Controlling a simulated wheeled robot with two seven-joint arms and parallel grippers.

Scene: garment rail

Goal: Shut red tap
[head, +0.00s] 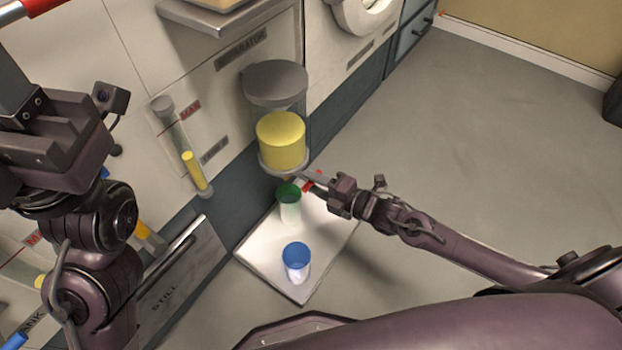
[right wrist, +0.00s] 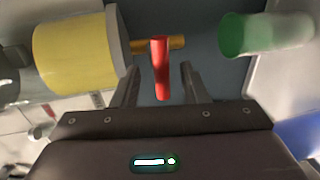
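The red tap handle (head: 313,181) sits below the separator (head: 276,84), a clear cylinder holding yellow liquid. In the right wrist view the red handle (right wrist: 160,68) points toward my gripper from a brass-coloured stem (right wrist: 173,43). My right gripper (head: 318,178) is open; its fingers (right wrist: 160,80) stand on either side of the handle, with a visible gap on both sides. A green-rimmed cup (head: 289,204) stands below the tap and also shows in the right wrist view (right wrist: 262,35). My left arm is at the left; whether its gripper (head: 45,145) is open is unclear.
A blue-rimmed cup (head: 296,263) stands nearer on the same white tray (head: 262,262). A slim gauge tube with yellow liquid (head: 195,170) is on the wall panel left of the separator. A shelf (head: 215,18) juts out above. Open grey floor lies to the right.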

